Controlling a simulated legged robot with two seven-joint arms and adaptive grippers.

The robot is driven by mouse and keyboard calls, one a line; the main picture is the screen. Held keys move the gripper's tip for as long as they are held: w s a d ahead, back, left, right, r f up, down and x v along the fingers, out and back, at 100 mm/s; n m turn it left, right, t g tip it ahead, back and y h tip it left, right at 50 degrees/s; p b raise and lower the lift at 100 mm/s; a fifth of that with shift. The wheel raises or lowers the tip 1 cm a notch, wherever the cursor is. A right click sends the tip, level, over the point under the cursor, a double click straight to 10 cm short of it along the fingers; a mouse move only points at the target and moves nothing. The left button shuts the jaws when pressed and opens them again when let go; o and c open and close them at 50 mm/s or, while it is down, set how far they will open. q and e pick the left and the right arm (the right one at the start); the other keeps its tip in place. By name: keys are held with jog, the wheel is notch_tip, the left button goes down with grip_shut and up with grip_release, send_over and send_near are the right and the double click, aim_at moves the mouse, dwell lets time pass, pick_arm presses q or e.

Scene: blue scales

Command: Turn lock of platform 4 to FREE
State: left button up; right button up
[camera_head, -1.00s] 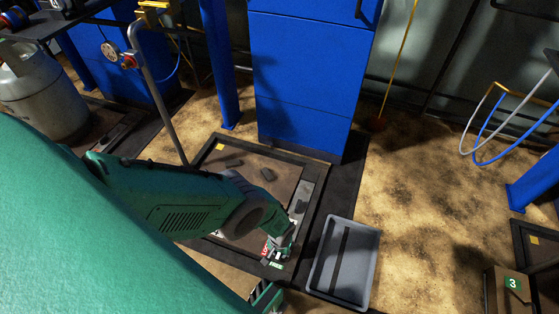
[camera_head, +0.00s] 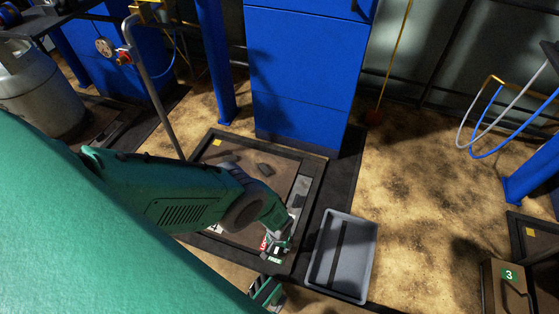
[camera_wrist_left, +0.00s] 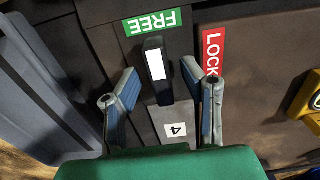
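The platform 4 lock is a black handle with a white stripe (camera_wrist_left: 158,66), in the left wrist view. It points toward the green FREE label (camera_wrist_left: 152,21). In the head view my left gripper (camera_head: 277,240) is low over the platform's front right corner, near the FREE label (camera_head: 275,260) and partly covering the lock.
The platform (camera_head: 208,244) has dark pieces on it. A grey tray (camera_head: 365,255) stands just to its right. A blue cabinet (camera_head: 305,65) stands behind. A metal post (camera_head: 160,105) rises at the back left. Box 3 (camera_head: 504,285) is at the far right. Sandy floor beyond the tray is open.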

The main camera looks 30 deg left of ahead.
pick_arm(q)
notch_tip(320, 180, up, 12)
dwell(0.6)
jog(key=shift+w+d+f, duration=0.1)
pick_arm(e)
jog(key=shift+w, duration=0.1)
dwell(0.3)
pick_arm(q)
jog(key=s+a+r+m, duration=0.25)
jog(key=s+r, duration=0.55)
jog(key=r, duration=0.4)
jog(key=s+a+r+m, duration=0.1)
jog(key=s+a+r, duration=0.2)
jog(key=s+r, duration=0.7)
pick_arm(e)
notch_tip(320, 180, up, 18)
jog(key=p, duration=1.8)
jog(key=shift+c, duration=0.7)
pick_arm(q)
notch_tip(320, 180, up, 20)
jog(key=w, duration=0.1)
jog(key=shift+f+t, duration=0.25)
jog(key=shift+t, duration=0.05)
pick_arm(e)
jog(key=shift+a, duration=0.1)
